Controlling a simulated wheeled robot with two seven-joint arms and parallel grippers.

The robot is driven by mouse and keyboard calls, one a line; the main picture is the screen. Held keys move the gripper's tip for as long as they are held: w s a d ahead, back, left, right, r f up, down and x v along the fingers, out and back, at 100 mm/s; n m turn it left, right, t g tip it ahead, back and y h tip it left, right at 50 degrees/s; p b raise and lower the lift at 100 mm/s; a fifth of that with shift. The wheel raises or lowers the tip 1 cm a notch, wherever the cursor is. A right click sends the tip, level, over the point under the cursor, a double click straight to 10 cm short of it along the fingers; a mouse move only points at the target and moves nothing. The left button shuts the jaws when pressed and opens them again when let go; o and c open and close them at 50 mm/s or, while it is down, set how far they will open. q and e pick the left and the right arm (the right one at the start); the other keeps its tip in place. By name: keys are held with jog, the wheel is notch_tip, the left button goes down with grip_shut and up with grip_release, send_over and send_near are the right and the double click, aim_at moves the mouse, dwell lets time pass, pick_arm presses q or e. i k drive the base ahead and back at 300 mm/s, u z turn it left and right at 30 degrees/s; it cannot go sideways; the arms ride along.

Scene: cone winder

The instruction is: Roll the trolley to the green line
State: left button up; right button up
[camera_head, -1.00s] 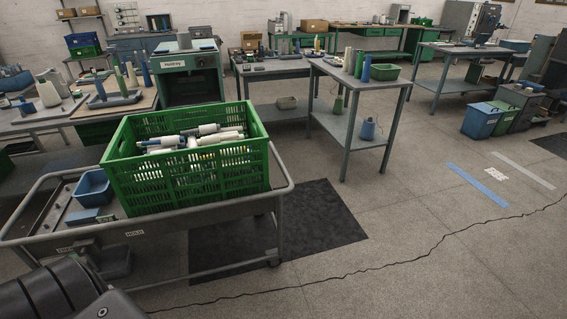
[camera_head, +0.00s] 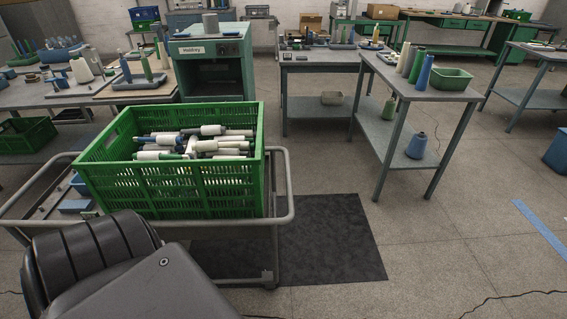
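The grey trolley (camera_head: 283,187) stands in the left half of the head view, its tubular rim running around a flat deck. A large green slatted crate (camera_head: 200,187) full of white, green and dark bobbins sits on it. One of my dark arm links covers the trolley's near left part. The trolley's right end stands over a dark floor mat (camera_head: 335,235). No green line shows; a blue floor line (camera_head: 541,229) is at the right edge. Neither gripper is visible, so any grip on the trolley cannot be seen.
A green machine (camera_head: 212,65) and a bench with cones (camera_head: 130,95) stand behind the trolley. A grey table (camera_head: 425,91) with cones and a green bin is right of it. Open concrete floor lies at the front right, with a crack at the bottom right.

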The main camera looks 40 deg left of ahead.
aim_at(44, 217)
jog(key=u, duration=0.5)
jog(key=i, duration=0.8)
jog(key=u, duration=1.2)
jog(key=i, duration=0.55)
jog(key=u, duration=0.55)
